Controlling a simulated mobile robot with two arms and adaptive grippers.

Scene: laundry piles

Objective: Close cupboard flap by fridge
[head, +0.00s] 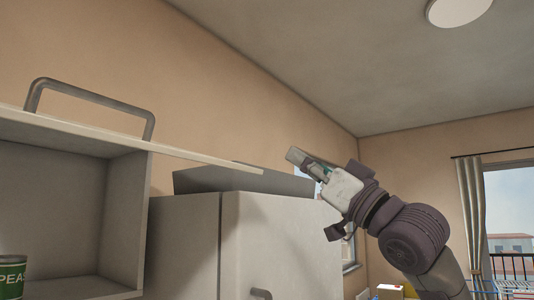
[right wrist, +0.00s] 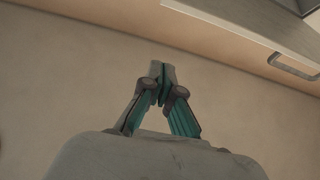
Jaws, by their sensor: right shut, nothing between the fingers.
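The cupboard (head: 126,210) is at the left of the head view, with its inside showing. Its flap (head: 200,157) is raised and juts out nearly level from the top, seen edge-on. A grey bar handle (head: 92,95) stands on the flap. The flap (right wrist: 240,22) and its handle (right wrist: 293,66) also show at the upper right of the right wrist view. The fridge (head: 250,235) stands right of the cupboard. My right gripper (head: 292,155) is shut and empty, just right of the flap's far end and apart from it in the picture; its fingers (right wrist: 162,82) meet. My left gripper is out of view.
A green can of peas (head: 12,277) stands inside the cupboard. A grey box-like thing (head: 225,179) lies on top of the fridge. A curtained window (head: 510,195) is at the far right. The wall above the fridge is bare.

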